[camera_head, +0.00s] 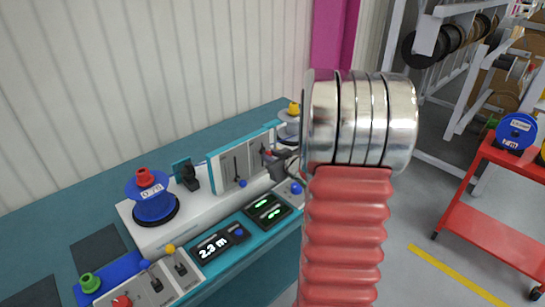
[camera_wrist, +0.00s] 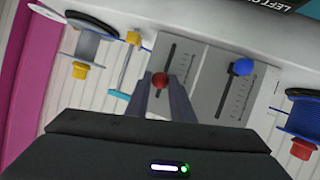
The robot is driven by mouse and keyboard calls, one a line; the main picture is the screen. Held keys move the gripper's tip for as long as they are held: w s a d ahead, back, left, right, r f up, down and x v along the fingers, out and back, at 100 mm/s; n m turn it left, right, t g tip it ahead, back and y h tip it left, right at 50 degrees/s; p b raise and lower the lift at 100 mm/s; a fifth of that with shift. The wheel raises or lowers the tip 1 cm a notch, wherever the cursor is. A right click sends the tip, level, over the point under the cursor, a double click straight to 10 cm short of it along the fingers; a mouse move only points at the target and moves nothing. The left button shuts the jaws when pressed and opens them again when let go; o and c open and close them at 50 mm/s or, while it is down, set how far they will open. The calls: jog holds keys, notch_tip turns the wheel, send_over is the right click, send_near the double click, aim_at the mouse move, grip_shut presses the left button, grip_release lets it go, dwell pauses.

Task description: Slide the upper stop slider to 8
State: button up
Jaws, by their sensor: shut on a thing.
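A grey panel (camera_wrist: 205,70) carries two vertical slots with scale marks and knobs. One slider has a red knob (camera_wrist: 160,80), the other a blue knob (camera_wrist: 242,67). I cannot read which one is the upper stop slider, nor the scale numbers. My gripper (camera_wrist: 161,86) is shut on the red knob, with a finger on each side of it. In the head view the blue knob (camera_head: 243,183) sits low on the panel, and my dark gripper (camera_head: 277,163) is at the panel's right part, partly hidden by my arm.
A blue reel (camera_head: 153,200) with a red cap stands left of the panel on the bench. A red cart (camera_head: 500,200) stands at the right.

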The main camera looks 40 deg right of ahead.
jog(key=shift+r, duration=0.95)
jog(key=o, duration=1.1)
jog(key=shift+s, duration=0.15)
jog(key=v, duration=1.3)
jog(key=shift+s+a+r, duration=0.1)
jog(key=shift+s+a, duration=0.1)
